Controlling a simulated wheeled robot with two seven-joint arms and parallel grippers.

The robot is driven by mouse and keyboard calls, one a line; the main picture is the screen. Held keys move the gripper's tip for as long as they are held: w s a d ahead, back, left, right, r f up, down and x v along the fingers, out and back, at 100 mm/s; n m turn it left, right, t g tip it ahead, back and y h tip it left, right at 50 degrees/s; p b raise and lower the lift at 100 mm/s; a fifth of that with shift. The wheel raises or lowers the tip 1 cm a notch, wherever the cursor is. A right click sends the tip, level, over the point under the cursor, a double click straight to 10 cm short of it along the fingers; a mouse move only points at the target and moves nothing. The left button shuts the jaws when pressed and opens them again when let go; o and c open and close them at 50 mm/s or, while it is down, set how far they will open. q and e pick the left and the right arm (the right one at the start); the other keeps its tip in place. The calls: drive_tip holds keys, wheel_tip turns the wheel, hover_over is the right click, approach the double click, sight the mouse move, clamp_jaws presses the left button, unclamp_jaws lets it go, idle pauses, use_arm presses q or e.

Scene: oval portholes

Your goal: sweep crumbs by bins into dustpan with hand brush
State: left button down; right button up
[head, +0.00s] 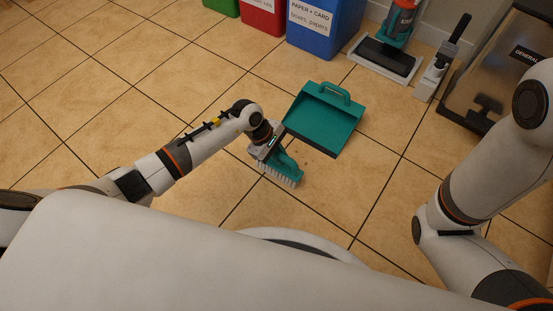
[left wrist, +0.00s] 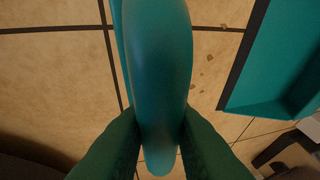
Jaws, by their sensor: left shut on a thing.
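My left gripper (head: 267,147) is shut on the teal hand brush (head: 287,167), which has pale bristles and is held low over the tiled floor. In the left wrist view the brush's handle (left wrist: 158,70) runs between the fingers (left wrist: 155,135). The teal dustpan (head: 322,122) lies on the floor just beyond and to the right of the brush, its handle toward the bins. Its dark edge also shows in the left wrist view (left wrist: 243,60). Small brown crumbs (left wrist: 208,70) lie on the floor between brush and dustpan. My right gripper is out of view; only its arm shows.
A blue paper and card bin (head: 325,25), a red bin (head: 263,17) and a green bin (head: 221,6) stand at the back. A floor cleaner (head: 385,52) and a dark general bin (head: 505,70) stand at the right. The floor left of the brush is clear.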

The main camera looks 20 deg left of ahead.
use_arm(q)
drive_tip(key=w+d+b, duration=0.3)
drive_tip(key=w+b, duration=0.5)
drive_tip(key=w, duration=0.1)
drive_tip(key=shift+w+f, duration=0.15)
drive_tip(key=shift+w, duration=0.05)
idle(0.9)
drive_tip(key=shift+w+d, duration=0.2)
drive_tip(key=shift+w, duration=0.55)
drive_tip(key=shift+w+d, duration=0.2)
drive_tip(key=shift+w, duration=0.55)
drive_tip(key=shift+w, duration=0.1)
drive_tip(key=shift+w+d, duration=0.1)
drive_tip(key=shift+w, duration=0.1)
drive_tip(key=shift+r, duration=0.2)
